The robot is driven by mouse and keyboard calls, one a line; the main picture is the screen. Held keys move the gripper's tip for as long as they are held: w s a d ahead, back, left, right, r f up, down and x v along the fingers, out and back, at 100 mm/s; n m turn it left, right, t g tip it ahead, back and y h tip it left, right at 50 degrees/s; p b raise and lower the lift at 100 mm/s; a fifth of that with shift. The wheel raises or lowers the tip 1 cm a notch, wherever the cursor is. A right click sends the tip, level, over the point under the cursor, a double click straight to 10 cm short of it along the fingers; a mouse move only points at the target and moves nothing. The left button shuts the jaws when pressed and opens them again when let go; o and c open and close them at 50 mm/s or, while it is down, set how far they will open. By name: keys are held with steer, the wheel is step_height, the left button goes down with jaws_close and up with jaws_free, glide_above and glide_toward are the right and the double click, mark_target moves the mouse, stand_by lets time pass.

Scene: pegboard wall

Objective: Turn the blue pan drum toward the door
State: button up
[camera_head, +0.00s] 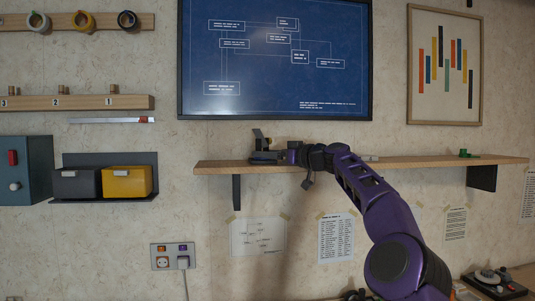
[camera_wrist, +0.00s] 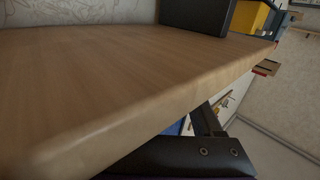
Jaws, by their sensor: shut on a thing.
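A small dark device (camera_head: 262,145) with an upright part stands near the left end of the wooden shelf (camera_head: 405,163) in the head view. My gripper (camera_head: 286,155) reaches in from the right at shelf height and is shut against the device's right side. I take the held part to be the blue pan drum, but its colour and outline are hidden by my gripper. In the wrist view, a dark block (camera_wrist: 197,14) stands on the shelf top (camera_wrist: 110,75). The jaw contact does not show there.
A dark bin and a yellow bin (camera_head: 126,183) sit on a wall rack left of the shelf. A framed blueprint (camera_head: 275,60) hangs above. A small green item (camera_head: 468,154) lies near the shelf's right end. Dark brackets (camera_head: 236,191) hold the shelf from below.

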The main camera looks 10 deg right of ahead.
steer(key=o, duration=1.3)
steer(key=shift+s+d+f, duration=0.15)
steer(key=shift+d, duration=0.05)
steer(key=b+v, duration=0.5)
steer(key=v, duration=1.2)
